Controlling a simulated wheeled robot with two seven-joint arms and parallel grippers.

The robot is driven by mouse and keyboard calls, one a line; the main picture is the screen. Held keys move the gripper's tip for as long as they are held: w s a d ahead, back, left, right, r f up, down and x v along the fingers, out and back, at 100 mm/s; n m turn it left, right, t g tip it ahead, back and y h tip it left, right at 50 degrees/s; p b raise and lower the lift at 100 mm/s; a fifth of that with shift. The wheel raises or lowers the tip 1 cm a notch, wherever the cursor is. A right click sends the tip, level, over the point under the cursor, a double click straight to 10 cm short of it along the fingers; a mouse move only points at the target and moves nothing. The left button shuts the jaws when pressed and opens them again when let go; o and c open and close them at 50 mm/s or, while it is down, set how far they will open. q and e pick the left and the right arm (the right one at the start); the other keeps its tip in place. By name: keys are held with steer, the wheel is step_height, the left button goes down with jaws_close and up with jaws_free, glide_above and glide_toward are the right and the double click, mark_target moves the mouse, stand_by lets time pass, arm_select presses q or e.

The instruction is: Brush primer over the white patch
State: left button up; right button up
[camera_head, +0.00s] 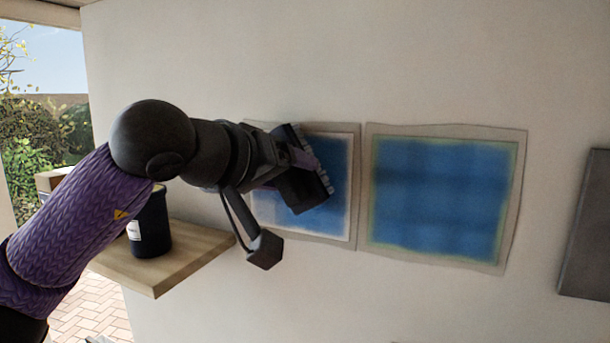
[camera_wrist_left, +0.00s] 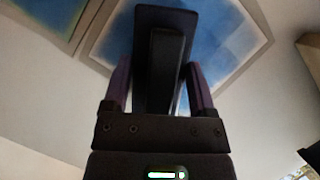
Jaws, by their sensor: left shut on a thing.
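My left gripper (camera_head: 297,160) reaches in from the left, shut on a dark brush (camera_head: 305,192). In the left wrist view its two purple fingers (camera_wrist_left: 159,82) flank the dark brush (camera_wrist_left: 165,50). The brush is at the left wall patch (camera_head: 276,212), hiding its middle; I cannot tell whether it touches. That patch is largely blue with a pale, whitish band along its edges; it also shows in the left wrist view (camera_wrist_left: 222,42). The right patch (camera_head: 443,190) is blue nearly all over, with a thin yellowish-green rim. My right gripper is out of view.
A wooden shelf (camera_head: 195,258) on the left carries a dark tub (camera_head: 151,228) with a pale label, behind my left arm. A grey panel (camera_head: 590,225) hangs at the right edge. The wall below the patches is clear. A garden shows at far left.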

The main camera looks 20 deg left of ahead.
arm_select(q)
steer(key=a, duration=0.8)
steer(key=shift+w, duration=0.35)
steer(key=shift+s, duration=0.1)
steer(key=s+b, duration=0.1)
steer(key=s, duration=0.1)
steer(key=s+b, duration=0.1)
steer(key=s, duration=0.2)
steer(key=shift+s+a, duration=0.2)
steer(key=shift+s, duration=0.1)
